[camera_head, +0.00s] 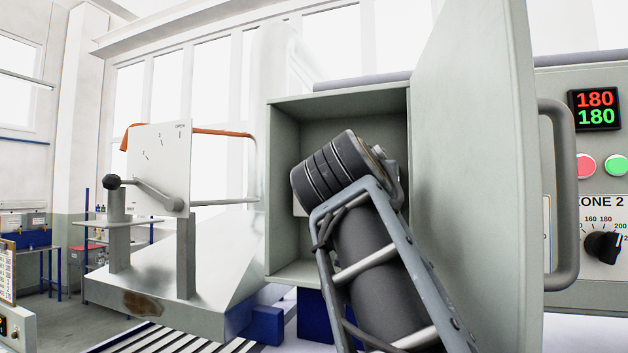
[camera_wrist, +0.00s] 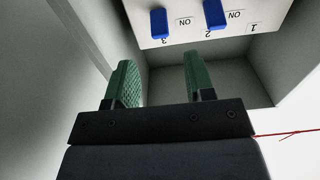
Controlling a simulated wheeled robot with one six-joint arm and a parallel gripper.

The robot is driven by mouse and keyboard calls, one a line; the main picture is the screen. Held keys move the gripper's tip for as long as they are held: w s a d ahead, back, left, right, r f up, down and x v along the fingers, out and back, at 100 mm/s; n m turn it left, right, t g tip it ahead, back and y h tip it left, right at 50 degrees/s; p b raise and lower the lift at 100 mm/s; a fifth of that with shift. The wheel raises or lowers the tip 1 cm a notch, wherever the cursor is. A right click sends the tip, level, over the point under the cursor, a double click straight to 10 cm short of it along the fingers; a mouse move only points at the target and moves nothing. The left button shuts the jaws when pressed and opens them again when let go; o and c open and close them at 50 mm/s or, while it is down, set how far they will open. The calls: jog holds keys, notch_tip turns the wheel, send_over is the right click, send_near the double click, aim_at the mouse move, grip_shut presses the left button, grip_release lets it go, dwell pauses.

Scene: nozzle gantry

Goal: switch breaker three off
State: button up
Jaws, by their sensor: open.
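The breaker panel (camera_wrist: 185,32) shows at the top of the wrist view, upside down, as a white plate with printed numbers and ON labels. Breaker three (camera_wrist: 158,22) is a blue lever above the number 3. Breaker two (camera_wrist: 214,13) is a similar blue lever to its right. The number 1 shows further right, but its lever is not in view. My gripper (camera_wrist: 159,65) is open and empty, its two green-padded fingers apart and below the levers in the picture. In the head view my arm reaches into the open grey cabinet (camera_head: 285,180) and hides most of the panel and my fingers.
The cabinet door (camera_head: 475,140) stands open to the right of my arm, with cabinet walls close around it. A control panel with a Zone 2 knob (camera_head: 602,246) is further right. A lever stand with a white plate (camera_head: 160,165) is at the left.

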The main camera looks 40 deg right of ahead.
jog(key=p+x, duration=0.2)
jog(key=x, duration=0.5)
jog(key=shift+w+d, duration=0.2)
jog(key=shift+d, duration=0.1)
